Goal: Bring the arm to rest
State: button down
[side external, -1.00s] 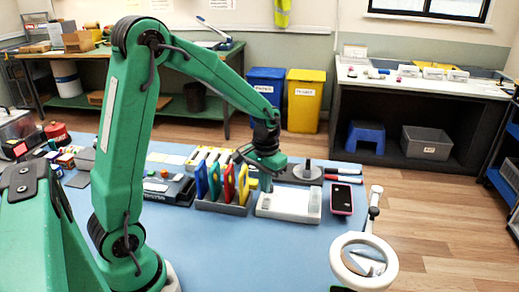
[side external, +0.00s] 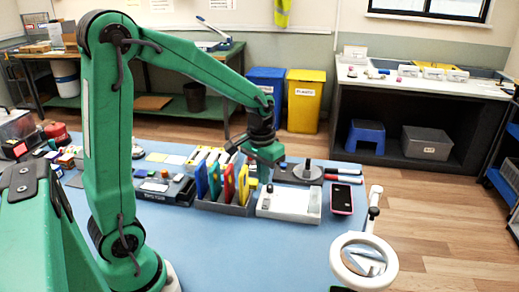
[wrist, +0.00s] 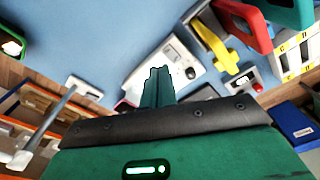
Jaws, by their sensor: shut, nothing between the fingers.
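My gripper (side external: 265,178) hangs above the white tray-like device (side external: 290,203) on the blue mat, in the side external view. In the wrist view the fingers of my gripper (wrist: 157,80) are together with nothing between them, and the white device (wrist: 170,62) lies beyond them. My arm is bent, its forearm sloping down to the right. The fingertips are small in the side view, and their exact height over the device is hard to tell.
A rack (side external: 222,205) with blue, red and yellow upright pieces stands just left of the gripper. A phone with a pink edge (side external: 341,198) lies to the right. A ring magnifier (side external: 364,261) stands at the front right. The blue mat (side external: 255,260) is clear in front.

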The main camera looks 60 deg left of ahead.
jog(key=s+d+r+m+t, duration=0.1)
jog(key=s+d+r+t, duration=0.1)
jog(key=s+r, duration=0.3)
jog(key=s+d+r+m+t, duration=0.1)
jog(key=s+d+r, duration=0.3)
jog(key=s, duration=0.5)
jog(key=shift+s+r+m+t, duration=0.2)
jog(key=shift+r+m+t, duration=0.1)
jog(key=shift+r+t, duration=0.55)
jog(key=shift+d, duration=0.1)
